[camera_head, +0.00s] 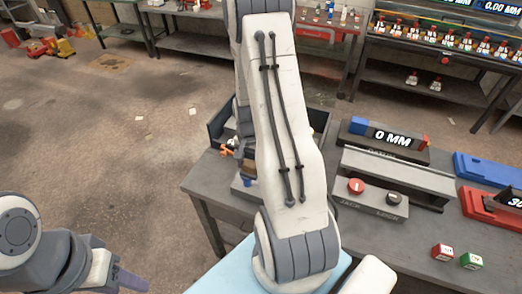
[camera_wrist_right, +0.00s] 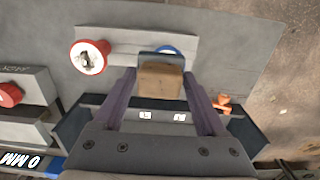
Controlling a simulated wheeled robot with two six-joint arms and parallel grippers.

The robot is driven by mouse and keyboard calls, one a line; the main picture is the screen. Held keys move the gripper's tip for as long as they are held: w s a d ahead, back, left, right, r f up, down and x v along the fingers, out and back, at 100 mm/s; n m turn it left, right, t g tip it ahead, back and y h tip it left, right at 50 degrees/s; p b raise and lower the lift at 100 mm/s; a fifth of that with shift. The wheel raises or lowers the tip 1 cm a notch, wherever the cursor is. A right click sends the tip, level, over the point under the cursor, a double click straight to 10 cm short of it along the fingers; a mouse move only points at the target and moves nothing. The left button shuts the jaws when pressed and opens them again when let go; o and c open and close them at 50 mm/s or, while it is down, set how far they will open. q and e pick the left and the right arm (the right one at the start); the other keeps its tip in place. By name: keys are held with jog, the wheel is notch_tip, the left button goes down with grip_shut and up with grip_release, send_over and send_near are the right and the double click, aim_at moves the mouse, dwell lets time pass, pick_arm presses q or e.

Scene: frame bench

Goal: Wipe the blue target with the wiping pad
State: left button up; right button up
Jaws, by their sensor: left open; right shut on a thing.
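The wiping pad (camera_wrist_right: 160,82), a tan block with a dark grey strip along its far edge, sits between the two purple fingers of my right gripper (camera_wrist_right: 160,76) in the right wrist view. The gripper is shut on it. The blue target (camera_wrist_right: 166,49) shows as a blue arc just beyond the pad, mostly hidden by it. I cannot tell whether the pad touches it. In the head view my large pale arm hides most of that area. My left gripper (camera_head: 122,281) is open and empty at the lower left, partly cut off by the frame edge.
A red round piece with a white centre (camera_wrist_right: 89,57) stands left of the target. A dark bin (camera_head: 316,120) and an orange item (camera_head: 228,150) lie near the pad. On the bench, a grey box with red and black knobs (camera_head: 370,198) and red and green dice (camera_head: 456,255) stand right.

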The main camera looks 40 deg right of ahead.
jog(key=shift+s+d, duration=0.15)
jog(key=shift+s, duration=0.15)
jog(key=shift+s+d, duration=0.1)
jog(key=shift+s, duration=0.25)
notch_tip(320, 180, up, 3)
jog(key=shift+w+f+p, duration=0.1)
jog(key=shift+w+p, duration=0.05)
jog(key=shift+p, duration=0.85)
jog(key=shift+s+d+r+p, duration=0.1)
jog(key=shift+s+r+p, duration=0.1)
jog(key=shift+r+p, duration=0.55)
pick_arm(q)
notch_tip(320, 180, up, 6)
jog(key=p, duration=0.2)
jog(key=shift+s+d+p, duration=0.2)
jog(key=shift+s+p, duration=0.15)
jog(key=shift+s, duration=0.05)
pick_arm(e)
jog(key=shift+r, duration=1.85)
pick_arm(q)
jog(key=shift+r, duration=0.1)
